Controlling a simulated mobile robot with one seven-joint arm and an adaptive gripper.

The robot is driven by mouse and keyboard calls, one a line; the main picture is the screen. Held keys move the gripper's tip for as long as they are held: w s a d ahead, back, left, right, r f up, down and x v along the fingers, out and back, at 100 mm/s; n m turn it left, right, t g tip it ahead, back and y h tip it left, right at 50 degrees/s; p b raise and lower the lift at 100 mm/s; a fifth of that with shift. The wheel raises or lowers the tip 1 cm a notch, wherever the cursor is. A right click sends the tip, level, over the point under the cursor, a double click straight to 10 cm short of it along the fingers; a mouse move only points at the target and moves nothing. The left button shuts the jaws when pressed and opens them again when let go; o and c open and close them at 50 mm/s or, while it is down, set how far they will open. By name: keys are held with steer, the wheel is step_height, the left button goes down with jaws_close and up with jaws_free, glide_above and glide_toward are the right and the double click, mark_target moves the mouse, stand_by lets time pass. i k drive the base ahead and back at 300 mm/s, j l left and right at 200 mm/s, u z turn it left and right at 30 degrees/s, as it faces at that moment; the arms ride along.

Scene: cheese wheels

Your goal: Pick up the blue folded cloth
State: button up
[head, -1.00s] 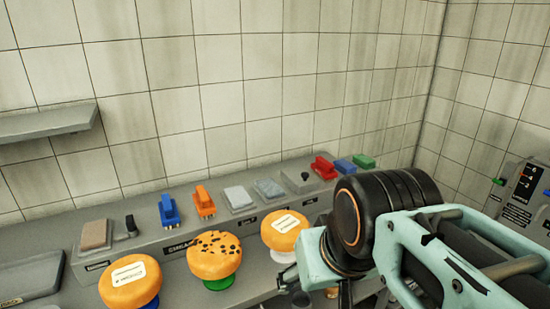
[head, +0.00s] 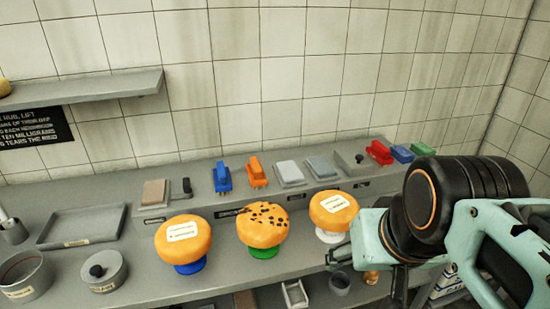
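A blue-grey folded pad (head: 321,167), the closest match to the blue folded cloth, lies flat on the raised back ledge. A paler grey folded pad (head: 290,173) lies just to its left. My gripper (head: 338,257) is at the lower right, in front of and below the ledge, apart from both pads. My dark wrist and pale green arm hide most of it. Only a small grey finger part shows, near the white-footed cheese wheel, so its opening is unclear.
Three orange cheese wheels (head: 183,239) on coloured feet stand in front of the ledge. Blue and orange clips (head: 257,172) stand left of the pads; red, blue and green ones (head: 379,152) stand right. An empty tray (head: 82,222) and round pots (head: 102,271) are at left.

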mark_target(400, 153)
steer(key=i+l+u, duration=0.1)
steer(key=l, duration=0.25)
steer(key=i+l, duration=0.3)
steer(key=i+l+u, duration=0.15)
steer(key=l, duration=0.25)
steer(key=i+l+u, duration=0.1)
steer(key=l, duration=0.3)
steer(key=i+l, duration=0.3)
steer(key=l+u, duration=0.05)
